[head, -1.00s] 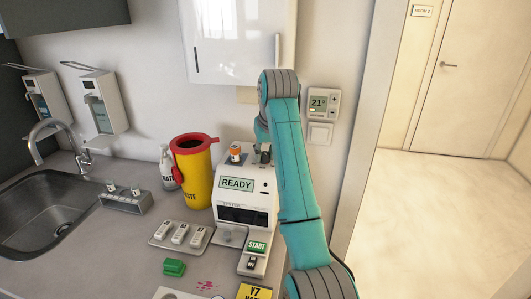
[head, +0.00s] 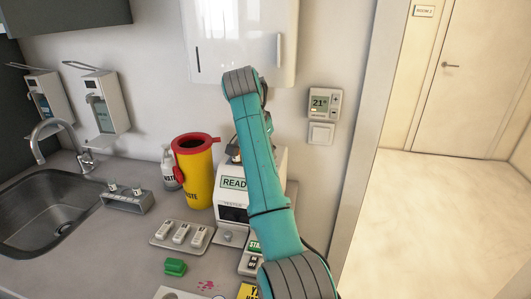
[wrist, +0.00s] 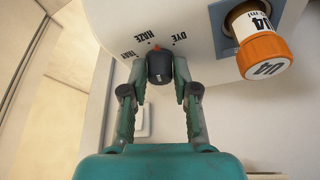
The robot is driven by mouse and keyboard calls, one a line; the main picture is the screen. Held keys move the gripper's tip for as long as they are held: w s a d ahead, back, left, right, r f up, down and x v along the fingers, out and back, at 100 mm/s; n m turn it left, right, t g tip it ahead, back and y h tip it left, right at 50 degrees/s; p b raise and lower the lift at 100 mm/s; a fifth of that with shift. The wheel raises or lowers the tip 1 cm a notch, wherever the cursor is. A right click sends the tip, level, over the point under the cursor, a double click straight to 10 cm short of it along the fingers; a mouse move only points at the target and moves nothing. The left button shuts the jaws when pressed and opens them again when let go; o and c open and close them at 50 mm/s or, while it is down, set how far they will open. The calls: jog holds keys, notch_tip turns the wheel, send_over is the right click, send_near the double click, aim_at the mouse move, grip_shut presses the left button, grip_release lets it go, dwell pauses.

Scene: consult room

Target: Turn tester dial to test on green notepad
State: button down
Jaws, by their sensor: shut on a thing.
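The tester (head: 233,197) is a white machine with a READY screen, partly hidden behind my arm in the head view. In the wrist view its dial (wrist: 160,68) is a dark knob on a white face printed TRAY, HAZE and DYE. A red mark (wrist: 155,46) above the knob lies nearest HAZE, between HAZE and DYE. My gripper (wrist: 159,77) is shut on the dial, one finger on each side. In the head view my arm hides the gripper and dial. I cannot make out a green notepad; a yellow card (head: 249,291) is cut off at the bottom.
An orange-capped vial (wrist: 262,55) stands in a blue socket beside the dial. A yellow waste bin (head: 197,178) stands left of the tester. A tray with white cassettes (head: 181,233) and a green block (head: 175,267) lie in front. A wall cabinet (head: 240,40) hangs above.

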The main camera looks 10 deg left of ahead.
jog(key=shift+a+m+g+h, duration=0.1)
jog(key=shift+m+g+h, duration=0.3)
jog(key=shift+m, duration=0.9)
jog(key=c, duration=0.9)
grip_release()
